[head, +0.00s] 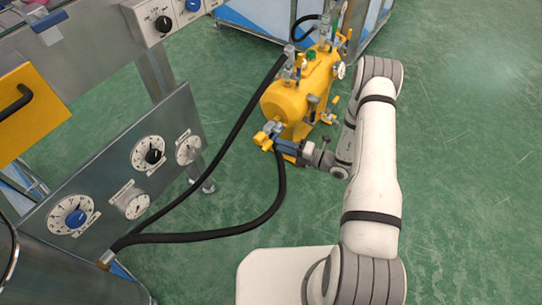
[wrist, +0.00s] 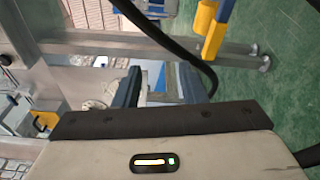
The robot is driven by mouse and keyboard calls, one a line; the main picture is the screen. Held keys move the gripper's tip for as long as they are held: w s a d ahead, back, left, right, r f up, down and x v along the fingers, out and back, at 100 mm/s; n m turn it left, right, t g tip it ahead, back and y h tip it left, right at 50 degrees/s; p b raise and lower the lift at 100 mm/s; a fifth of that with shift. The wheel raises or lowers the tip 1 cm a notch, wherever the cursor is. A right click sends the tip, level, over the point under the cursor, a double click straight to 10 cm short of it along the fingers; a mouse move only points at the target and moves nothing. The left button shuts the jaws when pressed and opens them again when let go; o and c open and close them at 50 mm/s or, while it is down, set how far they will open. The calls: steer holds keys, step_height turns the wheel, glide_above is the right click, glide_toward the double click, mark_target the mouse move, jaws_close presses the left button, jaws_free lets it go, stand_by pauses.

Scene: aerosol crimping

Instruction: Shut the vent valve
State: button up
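A yellow tank (head: 287,100) with several valves and fittings stands on the floor in the head view. I cannot tell for sure which fitting is the vent valve. A yellow valve part (head: 266,138) sticks out at the tank's lower front. My gripper (head: 285,146) is beside this part, with its blue fingers pointing left; contact cannot be made out. In the wrist view the two fingers of my gripper (wrist: 162,85) stand apart, with no object clearly held between them. A yellow and blue piece (wrist: 207,28) shows at the upper right there.
A grey panel with dials (head: 125,175) stands at the left. A black hose (head: 215,233) runs from it, curving close under my gripper; another rises to the tank. A yellow box (head: 27,110) is at the left edge. Green floor (head: 460,150) is clear on the right.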

mark_target(269, 147)
step_height(269, 147, down, 7)
steer(key=d+m+t+h+b, duration=0.1)
steer(key=d+m+t, duration=0.1)
steer(key=m+t, duration=0.15)
steer(key=shift+m+g, duration=0.25)
steer(key=shift+g, duration=0.2)
steer(key=b+x, duration=0.1)
steer(key=x, duration=0.3)
steer(key=b+x, duration=0.1)
steer(key=x, duration=0.3)
steer(key=shift+f, duration=0.2)
jaws_close()
